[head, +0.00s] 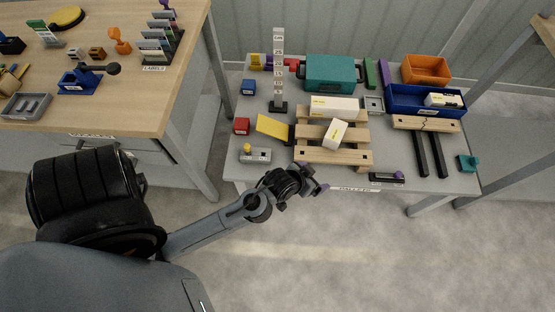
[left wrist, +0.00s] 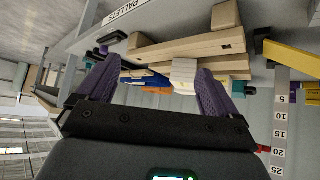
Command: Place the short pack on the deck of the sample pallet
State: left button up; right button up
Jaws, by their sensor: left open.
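The sample pallet (head: 350,156) is made of light wooden slats and lies on the grey table. A short white pack (head: 335,134) rests on the slats at an angle to them; whether it lies fully flat I cannot tell. It also shows in the left wrist view (left wrist: 184,72), in front of the slats near one finger. A longer white pack (head: 335,105) lies along the far slats. My left gripper (head: 312,177) is open, near the table's front edge, short of the pallet and apart from the pack. Its purple fingers show with nothing held between them (left wrist: 158,66). My right gripper is not in view.
A height scale (head: 279,70) and a yellow plate (head: 273,127) stand left of the pallet. A blue bin (head: 405,110) holding a white pack, black forks (head: 421,155) and a teal case (head: 331,72) surround it. A small black tool (head: 386,177) lies at the front edge.

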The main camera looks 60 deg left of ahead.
pick_arm(q)
jog(key=s+d+r+m+g, duration=0.1)
jog(key=s+r+m+g, duration=0.1)
jog(key=s, duration=0.5)
jog(key=s+d+r+m+g+h, duration=0.1)
jog(key=s+d+r+m+g, duration=0.1)
jog(key=s, duration=0.6)
jog(key=shift+d+r+g, duration=0.15)
jog(key=shift+r+g, duration=0.35)
jog(key=shift+r, duration=0.05)
jog(key=shift+w, duration=0.1)
notch_tip(320, 180, up, 47)
jog(key=p, duration=4.7)
jog(key=shift+r, duration=0.15)
